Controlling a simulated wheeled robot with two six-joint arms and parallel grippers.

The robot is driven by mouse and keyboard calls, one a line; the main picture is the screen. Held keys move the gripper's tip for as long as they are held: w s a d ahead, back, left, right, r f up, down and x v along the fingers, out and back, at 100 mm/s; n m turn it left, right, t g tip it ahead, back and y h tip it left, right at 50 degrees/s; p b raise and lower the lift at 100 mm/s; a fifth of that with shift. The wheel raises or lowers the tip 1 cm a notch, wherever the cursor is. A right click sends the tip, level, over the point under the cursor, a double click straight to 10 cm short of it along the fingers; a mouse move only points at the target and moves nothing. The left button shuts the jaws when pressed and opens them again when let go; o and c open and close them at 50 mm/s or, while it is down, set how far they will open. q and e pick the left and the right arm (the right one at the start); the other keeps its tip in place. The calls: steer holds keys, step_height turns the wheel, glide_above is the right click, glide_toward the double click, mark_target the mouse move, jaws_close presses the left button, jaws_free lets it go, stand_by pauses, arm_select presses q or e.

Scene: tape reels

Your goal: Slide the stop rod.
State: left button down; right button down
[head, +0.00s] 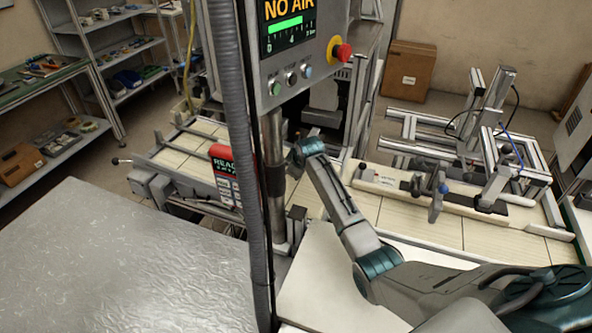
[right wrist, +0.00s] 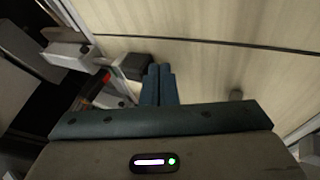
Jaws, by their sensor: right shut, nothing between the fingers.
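My right gripper (right wrist: 158,84) is shut with nothing between its fingers. In the right wrist view its fingers point at a pale slatted surface, beside a black block (right wrist: 131,66) on a metal bracket. In the head view the right arm reaches up behind the grey column, which hides the fingertips. A thin rod with a dark knob (head: 116,161) sticks out at the left of the slatted bed. Another dark knob (head: 362,167) stands on the fence right of my arm. I cannot tell which is the stop rod. My left gripper is not in view.
A control panel (head: 289,76) reading "NO AIR" hangs on the column (head: 275,185). A red sign (head: 224,175) stands beside it. A metal frame with clamps (head: 490,140) stands at right. A bare metal table (head: 120,260) fills the front left.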

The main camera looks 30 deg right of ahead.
steer(key=w+d+b, duration=0.2)
steer(key=w+d, duration=0.1)
steer(key=shift+d, duration=0.2)
steer(key=shift+w+d, duration=0.1)
steer(key=shift+d, duration=0.05)
steer(key=shift+r, duration=0.2)
